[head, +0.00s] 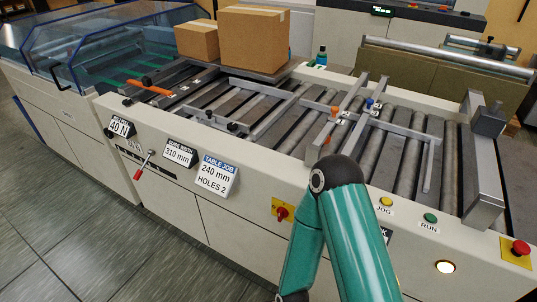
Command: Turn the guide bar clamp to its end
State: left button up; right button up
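Grey guide bars lie over the conveyor rollers, one guide bar (285,112) left of centre and another guide bar (408,131) to the right. Small fittings sit on the cross rails between them: an orange knob (334,111) and a blue knob (369,102), with small number tags beside them. Two black knobs, one black knob (210,113) and one black knob (233,127), sit at the left bar's near end. I cannot tell which fitting is the guide bar clamp, or its turn position. One teal arm of mine is folded in front of the machine; neither gripper is in view.
The front panel has a red-handled crank (145,166), a "TABLE JOB 240 mm HOLES 2" card (216,177), a red-and-yellow switch (282,212), JOG and RUN buttons, and a red stop button (520,248). Cardboard boxes (253,40) stand behind. Floor is clear at left.

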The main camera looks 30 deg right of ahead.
aim_at(126, 102)
jog(key=u, duration=0.15)
jog(key=i, duration=0.45)
jog(key=u, duration=0.75)
jog(key=i, duration=1.7)
jog(key=z, duration=0.65)
